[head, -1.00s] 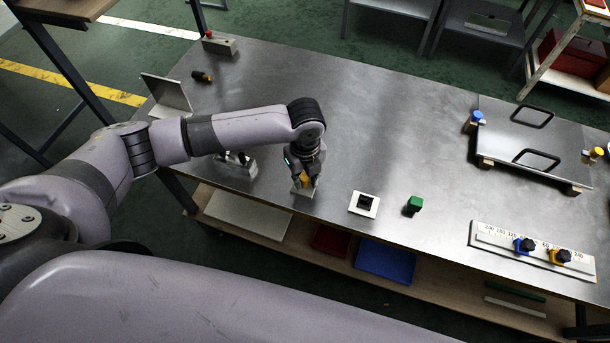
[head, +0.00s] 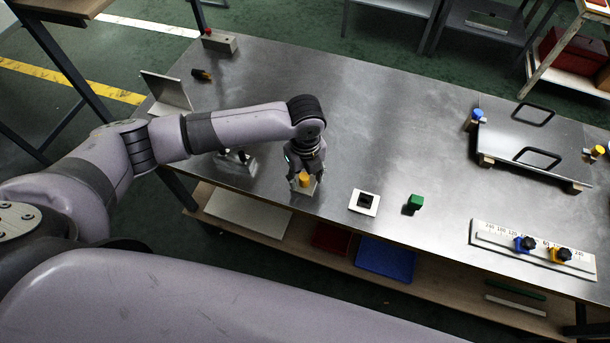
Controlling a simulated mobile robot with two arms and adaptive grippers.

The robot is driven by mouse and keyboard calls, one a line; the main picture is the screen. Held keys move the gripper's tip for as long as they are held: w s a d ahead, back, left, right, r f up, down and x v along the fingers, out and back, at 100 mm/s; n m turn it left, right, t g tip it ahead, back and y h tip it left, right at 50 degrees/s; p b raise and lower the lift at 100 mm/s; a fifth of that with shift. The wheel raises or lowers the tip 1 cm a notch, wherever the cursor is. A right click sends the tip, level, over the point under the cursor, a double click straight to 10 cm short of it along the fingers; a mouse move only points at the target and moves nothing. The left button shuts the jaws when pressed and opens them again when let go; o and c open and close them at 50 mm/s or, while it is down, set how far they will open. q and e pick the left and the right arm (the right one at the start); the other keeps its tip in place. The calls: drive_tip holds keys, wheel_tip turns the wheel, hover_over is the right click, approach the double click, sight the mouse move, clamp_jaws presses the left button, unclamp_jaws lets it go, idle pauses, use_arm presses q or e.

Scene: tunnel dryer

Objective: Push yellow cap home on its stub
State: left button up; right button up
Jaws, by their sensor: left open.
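The yellow cap (head: 303,179) sits upright on a small pale block (head: 304,189) near the front edge of the steel table. The stub under it is hidden, so how far down the cap sits cannot be told. My left gripper (head: 304,174) points down just above and behind the cap. Its fingers are spread, one at each side, and the cap shows between them. Whether they touch the cap is too small to tell. My right gripper is not in view.
A white square plate with a dark opening (head: 364,202) and a green block (head: 413,204) stand to the right. A scale board (head: 532,249) with blue and yellow sliders lies farther right. A grey handled panel (head: 525,146) is behind it. The table's middle is clear.

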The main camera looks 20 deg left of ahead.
sight(305, 177)
use_arm(q)
wheel_tip(305, 177, up, 11)
drive_tip(key=shift+r, duration=0.15)
idle(0.6)
